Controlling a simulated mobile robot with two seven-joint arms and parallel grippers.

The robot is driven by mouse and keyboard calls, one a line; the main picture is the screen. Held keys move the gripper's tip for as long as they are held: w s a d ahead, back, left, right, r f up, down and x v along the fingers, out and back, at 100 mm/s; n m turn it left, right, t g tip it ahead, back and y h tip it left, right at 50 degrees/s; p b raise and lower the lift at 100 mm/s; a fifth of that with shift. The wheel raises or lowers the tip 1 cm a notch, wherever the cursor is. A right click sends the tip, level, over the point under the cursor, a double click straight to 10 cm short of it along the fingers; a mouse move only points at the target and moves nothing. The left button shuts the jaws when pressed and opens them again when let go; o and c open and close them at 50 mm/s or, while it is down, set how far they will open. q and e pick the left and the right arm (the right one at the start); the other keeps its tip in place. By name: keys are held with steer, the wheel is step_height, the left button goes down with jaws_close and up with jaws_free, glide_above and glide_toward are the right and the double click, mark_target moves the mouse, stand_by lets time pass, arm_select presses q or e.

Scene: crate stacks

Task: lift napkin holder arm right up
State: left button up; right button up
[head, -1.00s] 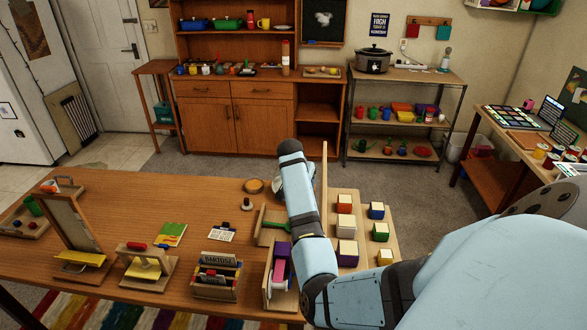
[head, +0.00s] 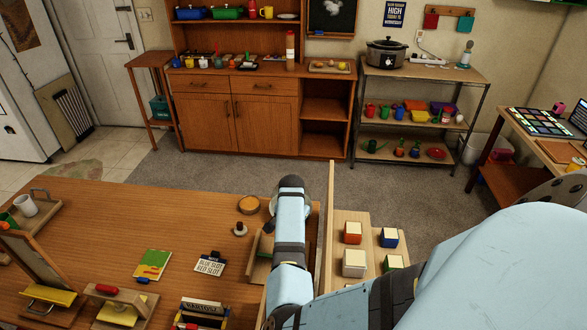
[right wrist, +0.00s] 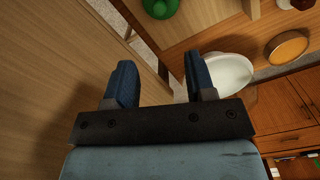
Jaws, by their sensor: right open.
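A wooden holder with yellow napkins and a red-handled bar (head: 120,298) stands at the lower left of the table in the head view; I take it for the napkin holder. My right gripper (right wrist: 160,78) is open and empty in the right wrist view. A white oval thing (right wrist: 230,74) lies just beyond its right finger, partly hidden. The napkin holder is not in the wrist view. My left gripper is not in view.
A tilted frame with a yellow base (head: 45,294) stands left of the holder. A booklet (head: 153,263), a label card (head: 210,263) and a round dish (head: 249,204) lie on the table (head: 110,220). Block-topped cubes stand right of the panel. A green thing (right wrist: 160,7) is near the gripper.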

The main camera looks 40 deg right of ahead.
step_height(320, 180, down, 13)
steer(key=b, duration=1.1)
steer(key=shift+s+a+r, duration=0.1)
steer(key=shift+a+r, duration=0.05)
steer(key=shift+r, duration=0.05)
steer(key=shift+f+b, duration=0.5)
steer(key=shift+b, duration=0.15)
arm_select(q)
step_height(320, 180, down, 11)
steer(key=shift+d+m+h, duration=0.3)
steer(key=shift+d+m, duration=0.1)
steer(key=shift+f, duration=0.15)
arm_select(e)
jaws_close()
